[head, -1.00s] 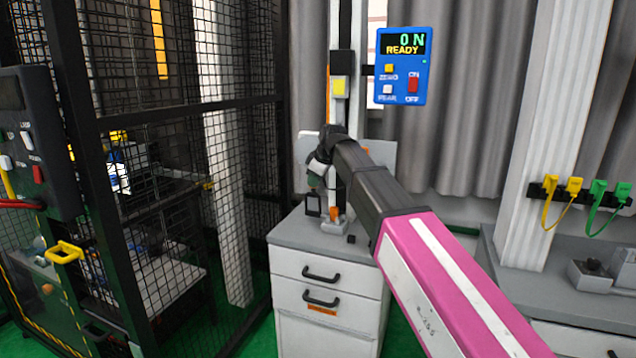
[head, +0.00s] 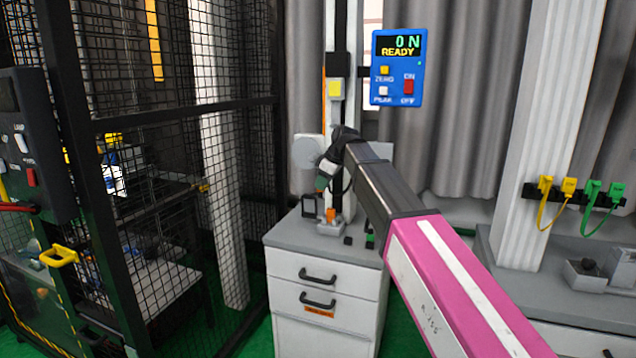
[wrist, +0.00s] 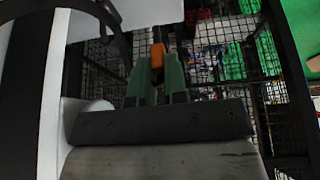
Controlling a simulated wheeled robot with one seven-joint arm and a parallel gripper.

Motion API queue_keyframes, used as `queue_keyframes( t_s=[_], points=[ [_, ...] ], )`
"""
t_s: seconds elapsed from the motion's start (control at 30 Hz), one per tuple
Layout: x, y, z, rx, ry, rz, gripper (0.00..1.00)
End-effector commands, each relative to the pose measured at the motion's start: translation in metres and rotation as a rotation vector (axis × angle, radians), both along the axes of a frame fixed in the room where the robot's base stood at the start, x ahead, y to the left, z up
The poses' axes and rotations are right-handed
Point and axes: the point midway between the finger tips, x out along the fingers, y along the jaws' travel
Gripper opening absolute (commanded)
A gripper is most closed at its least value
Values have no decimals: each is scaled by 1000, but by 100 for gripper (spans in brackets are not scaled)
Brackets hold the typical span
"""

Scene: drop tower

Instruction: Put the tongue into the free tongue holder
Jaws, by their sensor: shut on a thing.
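My gripper (head: 321,184) hangs over the left part of the grey cabinet top in the head view, its green fingertips tilted downward. In the wrist view the green fingers (wrist: 158,78) are closed around a small orange piece (wrist: 158,54), which seems to be the tongue; only its end shows. In the head view an orange piece (head: 331,215) stands on a small grey block (head: 330,228) on the cabinet top, below my gripper and apart from it. This looks like a tongue holder. I cannot tell which holder is free.
The drawer cabinet (head: 320,275) carries a dark frame (head: 308,206) and a small black block (head: 348,240). A vertical rail with a yellow block (head: 335,88) rises behind. A blue force display (head: 397,68) reads 0 N, READY. A black mesh cage (head: 240,150) stands close on the left.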

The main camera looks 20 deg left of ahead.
Motion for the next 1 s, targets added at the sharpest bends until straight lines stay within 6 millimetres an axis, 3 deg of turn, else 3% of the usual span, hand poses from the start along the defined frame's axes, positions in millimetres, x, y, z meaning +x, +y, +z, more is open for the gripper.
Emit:
queue_keyframes(
  t_s=[1.0],
  points=[
    [10,-58,-18,0,-1,0,0]
  ],
)
